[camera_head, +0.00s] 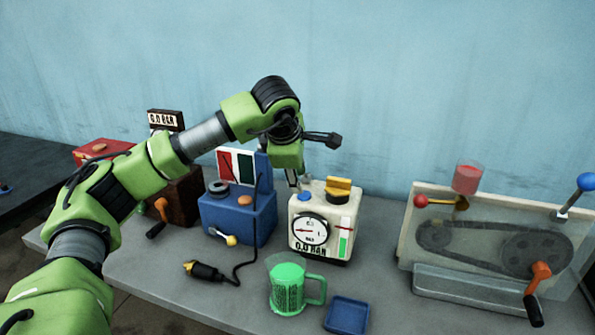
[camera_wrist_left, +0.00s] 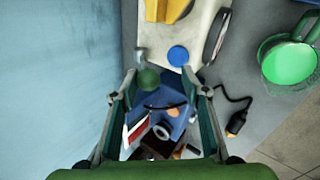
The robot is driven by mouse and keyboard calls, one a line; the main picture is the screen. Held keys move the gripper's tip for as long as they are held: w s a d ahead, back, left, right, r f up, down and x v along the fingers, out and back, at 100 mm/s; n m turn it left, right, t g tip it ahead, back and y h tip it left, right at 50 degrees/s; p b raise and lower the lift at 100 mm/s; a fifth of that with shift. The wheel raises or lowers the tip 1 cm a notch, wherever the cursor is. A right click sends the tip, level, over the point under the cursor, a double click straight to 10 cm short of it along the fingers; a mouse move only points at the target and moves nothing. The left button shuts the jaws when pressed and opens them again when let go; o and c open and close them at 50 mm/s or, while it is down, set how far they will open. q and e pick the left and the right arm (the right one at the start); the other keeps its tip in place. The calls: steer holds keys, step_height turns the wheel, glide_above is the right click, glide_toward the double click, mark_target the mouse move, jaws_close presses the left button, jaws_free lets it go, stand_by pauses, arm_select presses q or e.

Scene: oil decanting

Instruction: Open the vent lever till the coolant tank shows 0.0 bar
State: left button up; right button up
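The coolant tank appears to be the cream box (camera_head: 323,200) with a round gauge (camera_head: 310,229). The display (camera_head: 311,248) under the gauge seems to read 0.0 bar. A yellow cap (camera_head: 339,187) and a blue cap (camera_head: 305,196) sit on its top. My left gripper (camera_head: 293,181) points down at the tank's back left corner. In the left wrist view its fingers (camera_wrist_left: 160,82) are spread apart. A green ball (camera_wrist_left: 148,79) next to a grey stub shows near the left fingertip; I cannot tell whether it is the vent lever or is touched. My right gripper is out of view.
A blue box (camera_head: 237,215) stands left of the tank, and a brown box (camera_head: 180,195) with a display farther left. A green mug (camera_head: 287,284), a blue tray (camera_head: 347,315) and a black cable plug (camera_head: 206,271) lie in front. A belt-drive panel (camera_head: 487,240) stands right.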

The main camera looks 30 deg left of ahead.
arm_select(q)
steer(key=shift+s+r, duration=0.25)
steer(key=shift+r, duration=0.25)
steer(key=v, duration=1.1)
steer(key=shift+f, duration=0.1)
